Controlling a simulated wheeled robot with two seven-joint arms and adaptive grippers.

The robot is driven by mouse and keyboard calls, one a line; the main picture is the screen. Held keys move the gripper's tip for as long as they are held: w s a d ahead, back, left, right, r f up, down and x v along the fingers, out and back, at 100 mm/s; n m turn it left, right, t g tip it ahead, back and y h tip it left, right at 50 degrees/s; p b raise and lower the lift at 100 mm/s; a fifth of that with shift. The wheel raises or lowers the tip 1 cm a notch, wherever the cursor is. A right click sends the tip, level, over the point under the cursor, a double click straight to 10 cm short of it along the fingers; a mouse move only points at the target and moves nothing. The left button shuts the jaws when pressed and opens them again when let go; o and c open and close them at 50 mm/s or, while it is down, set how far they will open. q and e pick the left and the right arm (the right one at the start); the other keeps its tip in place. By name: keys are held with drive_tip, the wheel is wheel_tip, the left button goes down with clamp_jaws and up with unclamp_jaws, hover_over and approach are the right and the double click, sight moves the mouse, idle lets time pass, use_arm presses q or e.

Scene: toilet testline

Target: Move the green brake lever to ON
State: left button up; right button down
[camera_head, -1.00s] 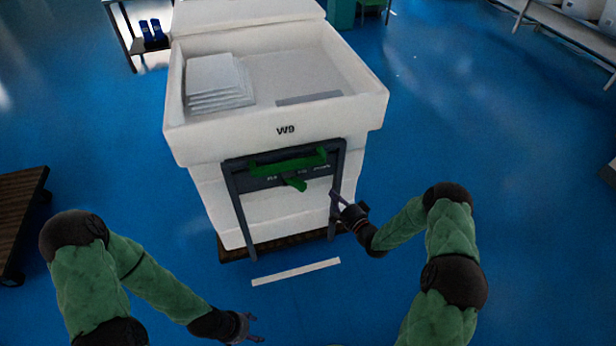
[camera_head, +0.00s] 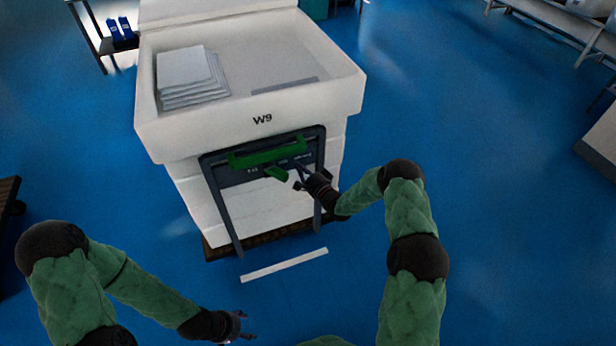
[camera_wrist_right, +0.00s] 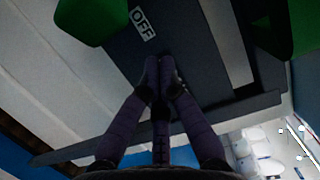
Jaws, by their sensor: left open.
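The cart W9 (camera_head: 240,132) has a dark frame with a green bar (camera_head: 267,154) on its front. The short green brake lever (camera_head: 277,174) sticks out below the bar, over a panel with small white lettering. My right gripper (camera_head: 298,174) is just right of the lever, apart from it. In the right wrist view its fingertips (camera_wrist_right: 159,72) are together and empty in front of the dark panel. My left gripper (camera_head: 246,326) is open and empty, low above the floor.
A stack of white sheets (camera_head: 190,78) lies in the cart's top tray. A white strip (camera_head: 285,265) lies on the blue floor in front of the cart. A dark trolley (camera_head: 8,205) is at the left edge.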

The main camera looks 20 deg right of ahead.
sight(277, 173)
drive_tip(key=shift+s+a, duration=1.2)
drive_tip(key=shift+a, duration=0.2)
drive_tip(key=shift+s+a+m+h, duration=0.2)
drive_tip(key=shift+m+h, duration=0.1)
drive_tip(key=shift+h, duration=0.3)
